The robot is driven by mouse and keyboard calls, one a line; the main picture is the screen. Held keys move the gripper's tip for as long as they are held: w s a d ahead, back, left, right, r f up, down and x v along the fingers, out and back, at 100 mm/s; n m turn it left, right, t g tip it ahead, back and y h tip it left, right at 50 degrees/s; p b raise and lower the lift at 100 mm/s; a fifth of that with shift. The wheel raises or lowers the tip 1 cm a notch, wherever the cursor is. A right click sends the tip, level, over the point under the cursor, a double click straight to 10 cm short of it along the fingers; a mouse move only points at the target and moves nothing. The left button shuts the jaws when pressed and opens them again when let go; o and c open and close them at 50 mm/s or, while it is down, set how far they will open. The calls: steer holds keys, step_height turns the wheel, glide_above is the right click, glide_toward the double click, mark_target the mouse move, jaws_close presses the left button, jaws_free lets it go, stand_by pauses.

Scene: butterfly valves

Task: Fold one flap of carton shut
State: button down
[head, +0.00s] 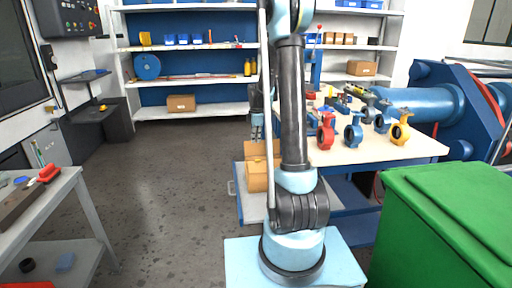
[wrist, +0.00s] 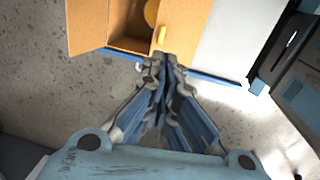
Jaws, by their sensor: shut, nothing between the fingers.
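The carton (head: 256,178) is a tan-orange box on a low grey-topped surface beside the workbench, left of my arm in the head view. In the wrist view the carton (wrist: 187,28) is at the top, cut off by the frame edge. An orange flap (wrist: 87,25) stands out to its left, and a dark opening shows between this flap and the right panel. In the head view my gripper (head: 258,130) is above the carton, partly hidden.
The workbench (head: 350,154) holds red, blue and yellow valves. A green bin (head: 450,215) stands at the right front. A grey table (head: 85,205) is at the left. Shelves (head: 205,109) line the back wall. The floor (head: 165,190) between is clear.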

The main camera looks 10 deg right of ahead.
mark_target(256, 164)
steer(key=shift+t, duration=0.8)
steer(key=shift+s+f+x, duration=0.1)
steer(key=shift+s+x, duration=0.2)
steer(key=shift+x, duration=1.5)
steer(key=shift+s+f+x, duration=0.1)
steer(key=shift+s+x, duration=0.2)
steer(key=shift+x, duration=1.55)
steer(key=shift+s+f+x, duration=0.1)
steer(key=shift+s+x, duration=0.2)
steer(key=shift+x, duration=1.5)
